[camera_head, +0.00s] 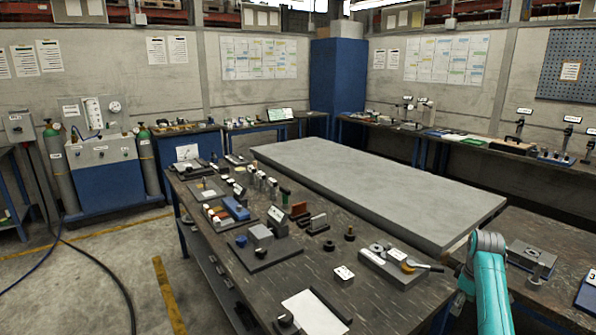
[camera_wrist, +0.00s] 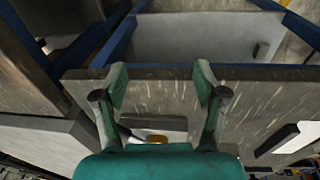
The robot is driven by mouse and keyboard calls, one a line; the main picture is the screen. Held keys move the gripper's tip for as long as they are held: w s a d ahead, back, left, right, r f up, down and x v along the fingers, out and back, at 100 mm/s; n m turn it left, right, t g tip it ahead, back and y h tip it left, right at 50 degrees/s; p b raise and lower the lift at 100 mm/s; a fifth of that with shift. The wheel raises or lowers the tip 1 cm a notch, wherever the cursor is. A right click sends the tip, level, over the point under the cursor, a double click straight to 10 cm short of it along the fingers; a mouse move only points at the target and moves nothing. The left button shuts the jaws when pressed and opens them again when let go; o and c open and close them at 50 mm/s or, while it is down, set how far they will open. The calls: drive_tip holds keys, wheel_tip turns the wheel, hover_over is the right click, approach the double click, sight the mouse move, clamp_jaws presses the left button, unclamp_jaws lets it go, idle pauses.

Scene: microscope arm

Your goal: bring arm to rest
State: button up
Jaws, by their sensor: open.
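My arm (camera_head: 491,285) shows as a turquoise link at the lower right of the head view, beside the dark worktable (camera_head: 385,305). A grey block with an orange-yellow part (camera_wrist: 157,138) lies between the finger bases, partly hidden by the gripper body. The gripper itself cannot be made out in the head view.
A grey fixture with a dark-handled tool (camera_head: 393,265) sits near my arm. White sheet (camera_head: 315,313), small blocks and a blue box (camera_head: 237,208) crowd the worktable. A large grey slab (camera_head: 385,190) lies behind, its top bare. Floor at left is open, with hoses (camera_head: 110,275).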

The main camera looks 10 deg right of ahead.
drive_tip(key=s+a+f+m+t+h, duration=0.1)
drive_tip(key=s+a+f, duration=0.1)
drive_tip(key=a+f, duration=0.65)
drive_tip(key=s+a+f+t, duration=0.25)
drive_tip(key=a+f, duration=0.25)
drive_tip(key=f, duration=0.6)
drive_tip(key=s+a+f+m+t, duration=0.1)
drive_tip(key=s+a+f, duration=0.3)
drive_tip(key=s+a, duration=0.4)
drive_tip(key=s+a+f+t, duration=0.2)
drive_tip(key=s+a+f, duration=0.2)
drive_tip(key=s+a, duration=0.4)
drive_tip(key=s+a+r+t, duration=0.1)
drive_tip(key=s+a+r, duration=0.2)
drive_tip(key=s, duration=0.3)
drive_tip(key=s+a+r+m+t, duration=0.1)
drive_tip(key=s+a+r, duration=0.2)
drive_tip(key=s, duration=0.3)
drive_tip(key=s+a+r+t, duration=0.2)
drive_tip(key=s+a+r, duration=0.15)
drive_tip(key=s, duration=0.25)
drive_tip(key=s+a+r+t+y, duration=0.1)
drive_tip(key=s+a+r, duration=0.1)
drive_tip(key=s+r, duration=0.4)
drive_tip(key=s+a+r+m+t, duration=0.1)
drive_tip(key=s+r, duration=0.5)
drive_tip(key=r, duration=0.7)
drive_tip(key=shift+s+a+r+t+y, duration=0.2)
drive_tip(key=shift+s+a+t+y, duration=0.2)
drive_tip(key=shift+a+t, duration=0.15)
